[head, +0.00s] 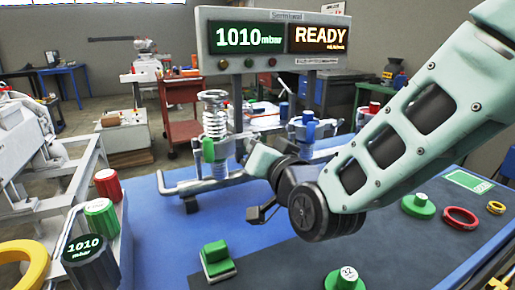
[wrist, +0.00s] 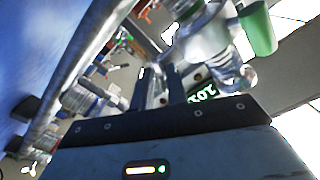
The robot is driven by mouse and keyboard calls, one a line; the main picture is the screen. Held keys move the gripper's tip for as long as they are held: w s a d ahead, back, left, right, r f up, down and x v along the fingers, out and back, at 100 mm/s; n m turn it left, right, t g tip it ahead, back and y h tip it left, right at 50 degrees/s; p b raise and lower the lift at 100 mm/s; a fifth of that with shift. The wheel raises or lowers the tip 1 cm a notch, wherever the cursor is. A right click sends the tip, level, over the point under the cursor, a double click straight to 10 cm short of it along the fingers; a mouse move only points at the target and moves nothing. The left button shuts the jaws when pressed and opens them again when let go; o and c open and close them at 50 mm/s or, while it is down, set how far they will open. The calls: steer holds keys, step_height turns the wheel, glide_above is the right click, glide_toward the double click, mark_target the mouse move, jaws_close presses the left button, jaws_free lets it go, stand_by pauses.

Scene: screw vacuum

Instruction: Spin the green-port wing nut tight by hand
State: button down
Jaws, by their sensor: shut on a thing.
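The green port is a metal bellows fitting (head: 214,112) with a green handle (head: 208,149) on the blue bench, left of centre in the head view. The green handle also shows at the top right of the wrist view (wrist: 258,28). My gripper (wrist: 158,72) is at the right side of this fitting, turned sideways. Its dark fingers are close together at the clamp and shut on a small part there, apparently the wing nut. The nut itself is mostly hidden by the fingers and the pale gripper body in the head view.
A second port with a blue handle (head: 309,130) stands behind my arm. A display (head: 270,39) above reads 1010 mbar and READY. A green block (head: 216,259), green knob (head: 344,280) and red ring (head: 460,217) lie on the dark mat.

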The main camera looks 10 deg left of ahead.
steer(key=c, duration=1.4)
jaws_free()
steer(key=b+v, duration=1)
steer(key=v, duration=0.7)
steer(key=shift+d, duration=0.15)
steer(key=shift+s, duration=0.1)
